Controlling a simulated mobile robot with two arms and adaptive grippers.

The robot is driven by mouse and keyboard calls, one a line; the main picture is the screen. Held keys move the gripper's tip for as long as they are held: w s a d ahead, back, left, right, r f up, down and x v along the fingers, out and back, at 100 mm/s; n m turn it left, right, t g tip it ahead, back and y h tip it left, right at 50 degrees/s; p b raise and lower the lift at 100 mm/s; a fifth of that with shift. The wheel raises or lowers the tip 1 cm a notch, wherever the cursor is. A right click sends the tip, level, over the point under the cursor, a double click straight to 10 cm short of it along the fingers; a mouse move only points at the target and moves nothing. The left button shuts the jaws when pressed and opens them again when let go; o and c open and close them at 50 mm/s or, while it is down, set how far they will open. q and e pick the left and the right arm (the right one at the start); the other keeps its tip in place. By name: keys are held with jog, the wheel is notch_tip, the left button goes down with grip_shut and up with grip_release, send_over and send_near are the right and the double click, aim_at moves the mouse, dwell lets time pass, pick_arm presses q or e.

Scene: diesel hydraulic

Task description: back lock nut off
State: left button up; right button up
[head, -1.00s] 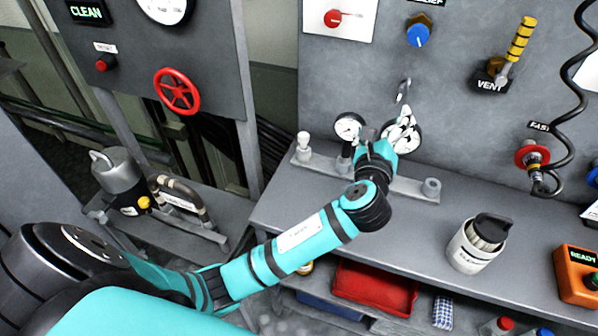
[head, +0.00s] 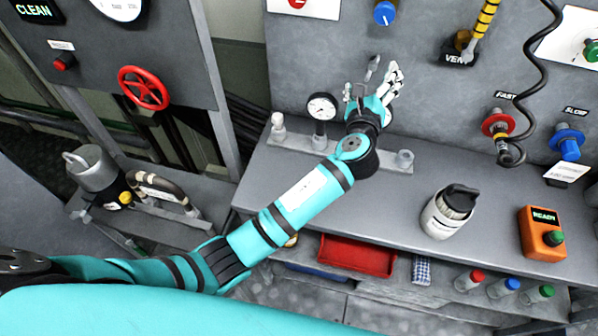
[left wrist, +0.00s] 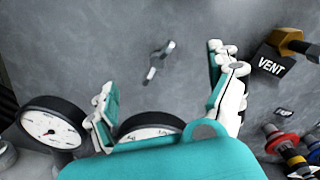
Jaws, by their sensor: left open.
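A small metal piece with a short handle (left wrist: 160,60) sticks out from the grey wall panel in the left wrist view. It also shows in the head view (head: 373,67). I cannot tell whether it is the lock nut, and no other nut is clear. My left gripper (head: 374,88) is open and faces this panel, with its fingers apart on either side of the piece in the left wrist view (left wrist: 166,72). The piece stands beyond the fingertips and nothing is between the fingers. My right gripper is not in view.
A round gauge (head: 322,107) stands left of my gripper; a second gauge (left wrist: 150,128) is partly hidden under it. A yellow-striped vent lever (head: 485,18) is to the right. A white canister (head: 447,213) and orange box (head: 541,235) stand on the bench.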

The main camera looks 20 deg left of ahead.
aim_at(372, 69)
pick_arm(q)
jog(key=w, duration=0.5)
jog(key=shift+w+a+f, duration=0.1)
jog(key=shift+w+a, duration=0.05)
jog(key=shift+w, duration=0.2)
jog(key=m+p, duration=0.1)
jog(key=m, duration=0.1)
jog(key=m+p, duration=0.4)
jog(key=shift+s+r+m, duration=0.1)
jog(key=shift+r+m, duration=0.3)
jog(key=s+f+b, duration=0.1)
jog(key=s+b, duration=0.2)
jog(key=s, duration=1.4)
jog(key=s+a+f+n+g+y, duration=0.2)
jog(key=s+a+f+n+g, duration=0.4)
jog(key=a+f+n, duration=0.5)
jog(key=shift+s+f+n+g, duration=0.55)
jog(key=shift+f+n, duration=0.7)
jog(key=shift+n, duration=0.85)
jog(key=shift+s, duration=0.15)
